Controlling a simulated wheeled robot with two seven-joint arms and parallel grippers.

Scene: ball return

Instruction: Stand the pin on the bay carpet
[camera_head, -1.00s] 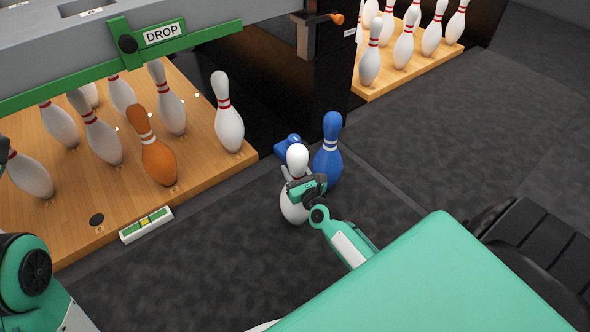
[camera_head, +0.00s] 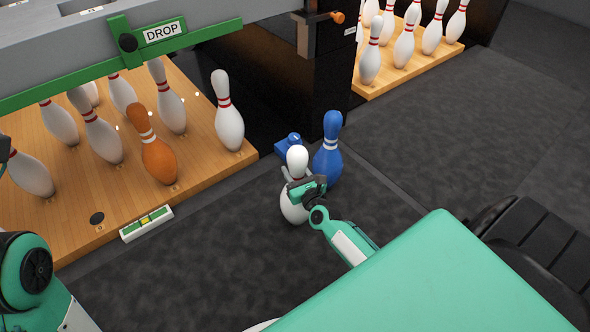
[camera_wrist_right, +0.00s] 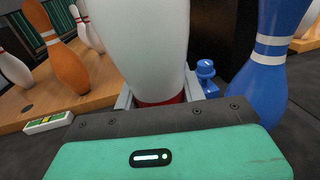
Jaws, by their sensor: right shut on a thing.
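A white pin (camera_head: 297,160) is upright at the dark bay carpet (camera_head: 230,250), near the middle of the head view. My right gripper (camera_head: 294,184) is shut on the pin around its neck. In the right wrist view the pin (camera_wrist_right: 146,45) fills the middle, with its red band (camera_wrist_right: 160,100) between the fingers (camera_wrist_right: 125,98). The pin's base looks at or very close to the carpet; I cannot tell if it touches. Part of my left arm shows at the left edge, but its gripper fingers are not in view.
A blue pin (camera_head: 328,150) stands just right of the held pin. A blue device (camera_head: 289,144) is behind it. A wooden deck (camera_head: 195,150) with white pins and an orange pin (camera_head: 156,160) is at left. A level (camera_head: 146,224) lies at its edge. Carpet at right is clear.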

